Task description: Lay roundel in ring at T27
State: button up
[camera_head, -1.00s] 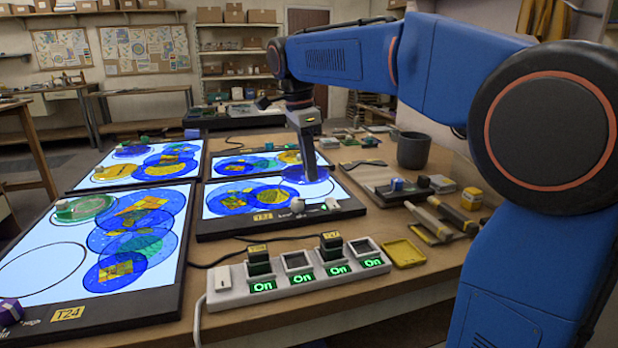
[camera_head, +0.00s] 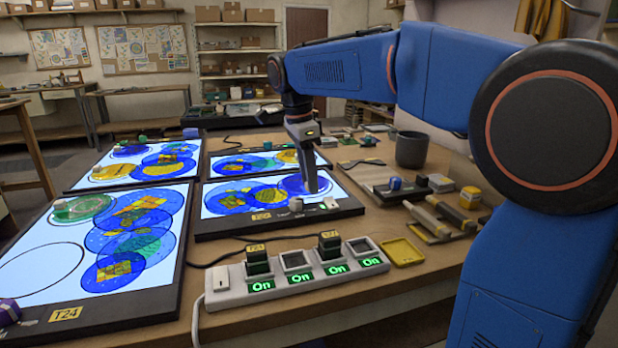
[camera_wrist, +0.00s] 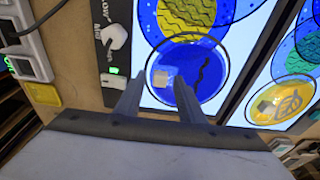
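The blue roundel (camera_wrist: 196,88), with a dark wavy mark and a pale cube knob (camera_wrist: 160,78), lies on the lit panel labelled T27 (camera_head: 262,216). It also shows at that panel's right end in the head view (camera_head: 294,187). In the wrist view the dark ring line (camera_wrist: 226,52) runs around the roundel, with a thin pale strip between them on the upper side. My gripper (camera_head: 312,191) is low over the roundel. In the wrist view its two fingers (camera_wrist: 160,82) stand apart on either side of the knob, with gaps showing.
Panel T24 (camera_head: 67,313) lies left with an empty ring (camera_head: 40,272). A power strip (camera_head: 300,282) with lit "On" signs stands in front. A dark cup (camera_head: 412,149), a yellow tray (camera_head: 402,252) and tools are to the right. Panel T27 carries other roundels beside the blue one.

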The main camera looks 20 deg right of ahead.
notch_tip(320, 180, up, 12)
jog(key=a, duration=0.1)
jog(key=shift+a, duration=0.4)
jog(key=shift+d, duration=0.1)
